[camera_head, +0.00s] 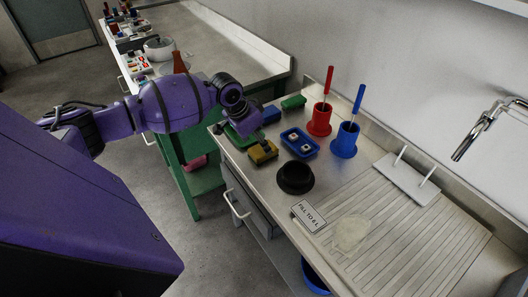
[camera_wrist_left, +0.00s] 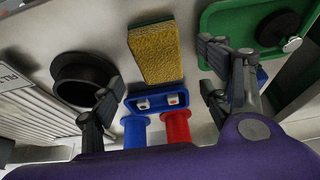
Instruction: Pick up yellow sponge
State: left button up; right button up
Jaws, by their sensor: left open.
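The yellow sponge (camera_head: 263,152) lies on the metal counter near its front edge, in front of the blue dish. In the left wrist view the yellow sponge (camera_wrist_left: 155,50) shows its rough yellow face and a green edge, between my two fingers. My left gripper (camera_head: 252,134) is open above and beside the sponge, and its fingers are partly hidden by the wrist in the head view. In the left wrist view the left gripper (camera_wrist_left: 160,70) has its fingers spread wide with nothing between them touching. My right gripper is not in view.
A green tray (camera_wrist_left: 222,20) lies beside the sponge. A blue dish (camera_head: 300,143) with small white pieces, a black bowl (camera_head: 295,178), a red cup (camera_head: 320,120) and a blue cup (camera_head: 345,140) with brushes stand close by. A ribbed drainboard (camera_head: 405,235) lies to the right.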

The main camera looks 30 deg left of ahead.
aim_at(263, 152)
pick_arm(q)
jog(key=x, duration=0.4)
jog(key=shift+f, duration=0.15)
jog(key=shift+s, duration=0.1)
jog(key=shift+f, duration=0.2)
dwell(0.4)
jog(key=shift+c, duration=0.3)
jog(key=c, duration=0.9)
